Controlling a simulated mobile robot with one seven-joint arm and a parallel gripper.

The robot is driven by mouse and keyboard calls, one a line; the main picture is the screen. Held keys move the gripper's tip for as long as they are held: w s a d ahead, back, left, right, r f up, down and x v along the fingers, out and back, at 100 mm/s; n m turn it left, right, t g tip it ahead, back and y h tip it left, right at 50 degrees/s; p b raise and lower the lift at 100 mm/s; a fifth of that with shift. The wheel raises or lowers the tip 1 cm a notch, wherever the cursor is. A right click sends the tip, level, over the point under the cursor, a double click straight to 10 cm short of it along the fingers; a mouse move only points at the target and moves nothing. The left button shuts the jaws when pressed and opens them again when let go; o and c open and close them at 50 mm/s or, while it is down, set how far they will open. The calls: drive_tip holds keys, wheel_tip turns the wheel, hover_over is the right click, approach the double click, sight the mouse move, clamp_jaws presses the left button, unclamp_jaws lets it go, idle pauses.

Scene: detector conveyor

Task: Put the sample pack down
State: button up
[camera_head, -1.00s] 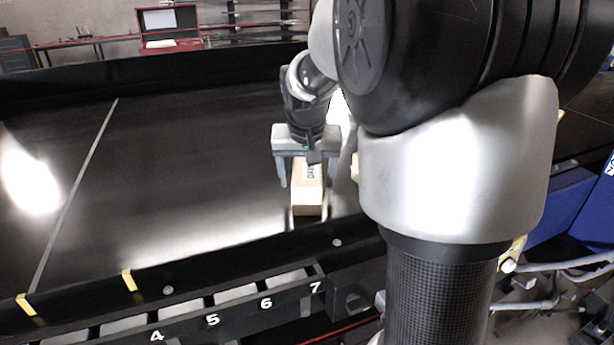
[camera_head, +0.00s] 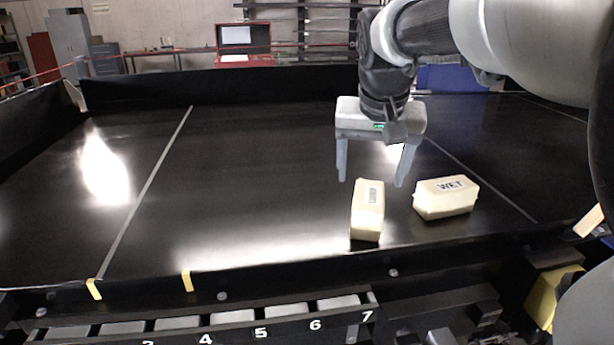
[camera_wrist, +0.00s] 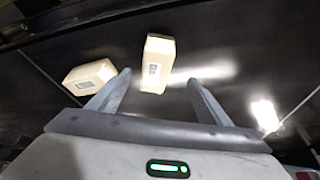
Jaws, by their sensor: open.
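Two cream, block-shaped packs lie on the black conveyor belt. One pack (camera_head: 367,212) stands lengthwise toward the near rail, with a small label too small to read; it also shows in the wrist view (camera_wrist: 154,62). The other pack (camera_head: 446,198), marked WET, lies to its right and shows at the left in the wrist view (camera_wrist: 90,77). My gripper (camera_head: 371,182) is open and empty, its fingers spread above and behind the first pack. In the wrist view, its fingertips (camera_wrist: 159,76) are apart with nothing held between them.
The belt (camera_head: 250,180) is broad and clear to the left, with pale lines across it. A near rail (camera_head: 290,258) and numbered slots (camera_head: 262,316) run along the front. A red case (camera_head: 245,45) stands behind the far wall.

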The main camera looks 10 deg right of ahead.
drive_tip(key=s+a+f+n, duration=0.2)
drive_tip(key=s+a+f, duration=0.1)
drive_tip(key=s, duration=0.6)
drive_tip(key=s+a+f+n+t+y, duration=0.1)
drive_tip(key=s+a+f, duration=0.3)
drive_tip(key=s, duration=0.5)
drive_tip(key=shift+s+a+f+n, duration=0.15)
drive_tip(key=shift+a+n, duration=0.05)
drive_tip(key=shift+n, duration=0.3)
